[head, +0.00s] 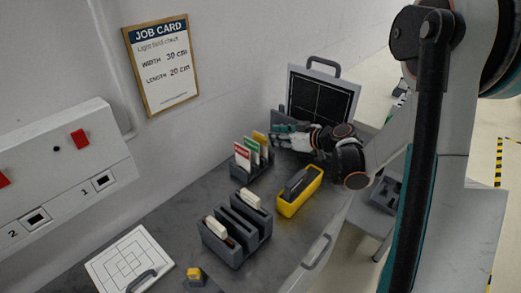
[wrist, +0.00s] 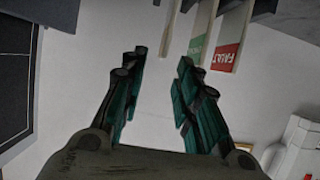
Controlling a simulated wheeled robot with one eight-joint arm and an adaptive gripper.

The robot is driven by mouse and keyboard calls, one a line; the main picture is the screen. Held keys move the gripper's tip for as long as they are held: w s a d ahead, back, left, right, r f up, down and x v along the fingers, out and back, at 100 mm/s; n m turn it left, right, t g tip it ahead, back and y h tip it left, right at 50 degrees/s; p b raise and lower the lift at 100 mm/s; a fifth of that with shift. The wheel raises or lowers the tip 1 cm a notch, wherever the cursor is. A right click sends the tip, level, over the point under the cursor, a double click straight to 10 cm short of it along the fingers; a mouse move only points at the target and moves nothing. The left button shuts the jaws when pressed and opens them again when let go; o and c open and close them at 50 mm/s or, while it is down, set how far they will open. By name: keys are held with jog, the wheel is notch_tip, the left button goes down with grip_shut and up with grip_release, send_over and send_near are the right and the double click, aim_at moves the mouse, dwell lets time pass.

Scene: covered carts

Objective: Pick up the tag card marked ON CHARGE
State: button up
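Three tag cards stand upright in a dark slotted rack (head: 252,170): a red one (head: 242,157), a green one (head: 252,149) and a yellow one (head: 261,141). In the wrist view the red card (wrist: 226,57) reads FAULT; the green card (wrist: 197,49) and a narrow yellow-edged card (wrist: 168,28) are beside it. I cannot read ON CHARGE on any card. My gripper (head: 279,134) is at the yellow card's right, close to it. In the wrist view my gripper (wrist: 160,58) is open, with nothing between its teal fingers; the yellow-edged card's end lines up with the gap.
A black-faced panel with a handle (head: 318,100) stands behind my gripper. A yellow holder (head: 300,192) and a dark slotted holder with pale-topped items (head: 236,230) sit in front. A white gridded board (head: 130,258) lies at the left. The wall is close behind the rack.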

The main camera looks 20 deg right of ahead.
aim_at(262, 135)
jog(key=shift+b+x, duration=1.25)
jog(key=shift+x, duration=2.65)
jog(key=shift+s, duration=0.15)
grip_shut()
